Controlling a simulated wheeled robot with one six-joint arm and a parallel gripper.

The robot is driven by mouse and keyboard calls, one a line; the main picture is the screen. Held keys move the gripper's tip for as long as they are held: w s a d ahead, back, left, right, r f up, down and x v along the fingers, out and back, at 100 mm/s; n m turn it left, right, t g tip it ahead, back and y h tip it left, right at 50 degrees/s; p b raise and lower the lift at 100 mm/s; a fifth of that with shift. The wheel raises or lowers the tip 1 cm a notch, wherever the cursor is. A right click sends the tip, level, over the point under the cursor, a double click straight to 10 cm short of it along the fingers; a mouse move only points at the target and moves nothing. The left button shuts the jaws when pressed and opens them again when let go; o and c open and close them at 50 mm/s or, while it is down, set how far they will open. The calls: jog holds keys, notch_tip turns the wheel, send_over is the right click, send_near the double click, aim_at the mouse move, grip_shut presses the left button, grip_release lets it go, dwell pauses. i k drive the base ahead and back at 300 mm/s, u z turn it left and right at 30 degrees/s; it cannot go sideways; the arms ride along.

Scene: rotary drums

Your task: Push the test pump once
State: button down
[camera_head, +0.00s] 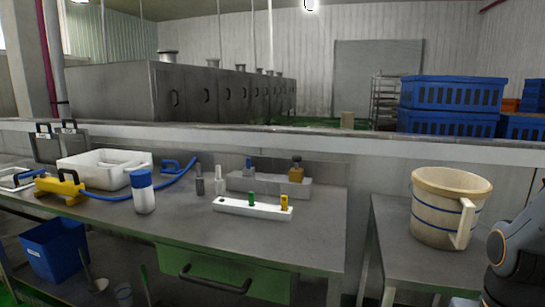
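I cannot tell for sure which thing is the test pump. A yellow device (62,187) with a blue hose (110,196) sits at the left of the metal table (315,232). On a grey block (236,183) at the back stand a small blue-topped bottle (249,169) and an amber bottle (296,171) with a dark top. In front, a white bar (228,206) holds a green piece (251,199) and a yellow piece (284,203). Part of my arm shows at the lower right edge. My gripper is not in view.
A white bottle (144,201) with a blue cap, small slim bottles (219,182) and a white tub (70,170) share the table. A cream bucket (436,209) stands on the right side table (400,240). The metal table's front right is clear.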

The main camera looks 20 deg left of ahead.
aim_at(296, 159)
jog(key=u, duration=0.45)
jog(key=i, duration=0.45)
jog(key=u, duration=0.4)
